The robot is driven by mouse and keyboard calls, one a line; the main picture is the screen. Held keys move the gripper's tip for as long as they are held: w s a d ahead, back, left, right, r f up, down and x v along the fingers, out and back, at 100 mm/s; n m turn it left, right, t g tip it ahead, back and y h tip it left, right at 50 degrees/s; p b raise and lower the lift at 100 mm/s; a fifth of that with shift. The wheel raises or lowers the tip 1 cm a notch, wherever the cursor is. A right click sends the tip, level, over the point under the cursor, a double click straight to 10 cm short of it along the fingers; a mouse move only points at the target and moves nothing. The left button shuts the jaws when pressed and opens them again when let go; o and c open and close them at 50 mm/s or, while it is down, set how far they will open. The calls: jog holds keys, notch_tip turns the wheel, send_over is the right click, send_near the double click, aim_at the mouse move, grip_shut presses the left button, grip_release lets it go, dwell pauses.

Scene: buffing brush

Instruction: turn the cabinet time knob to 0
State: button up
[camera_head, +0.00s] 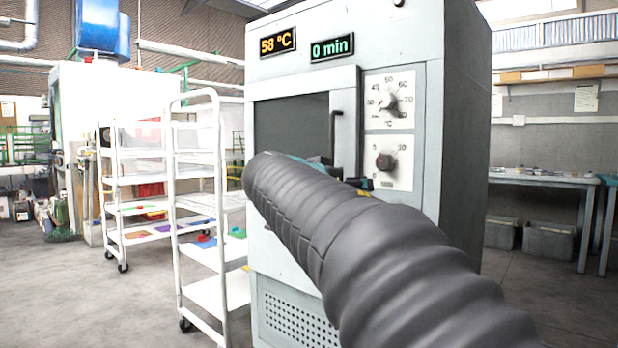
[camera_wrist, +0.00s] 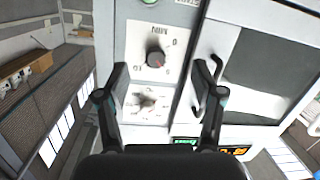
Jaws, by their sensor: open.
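The grey cabinet (camera_head: 455,130) has a dark time knob (camera_head: 385,161) on the lower white dial plate. Its display (camera_head: 332,48) reads 0 min. The wrist view shows the cabinet upside down, with the time knob (camera_wrist: 157,58) by the letters MIN. No contact is visible. In the head view my arm mostly hides the gripper.
The temperature knob (camera_head: 386,101) is above the time knob, and its display (camera_head: 278,41) reads 58 °C. The cabinet's door handle (camera_head: 334,130) stands out close beside the dials. A white shelf trolley (camera_head: 181,200) stands to the left. A table (camera_head: 545,181) is at right.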

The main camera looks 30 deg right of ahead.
aim_at(382, 163)
jog(key=w+d+r, duration=0.1)
jog(key=w+d, duration=0.1)
jog(key=d, duration=0.2)
jog(key=w+d+r+m+h+p, duration=0.1)
jog(key=w+d, duration=0.2)
jog(key=d, duration=0.2)
jog(key=w+d+r+h+p, duration=0.1)
jog(key=w+d+r, duration=0.1)
jog(key=d, duration=0.3)
jog(key=shift+w+m, duration=0.15)
jog(key=shift+m, duration=0.25)
jog(key=c, duration=1.1)
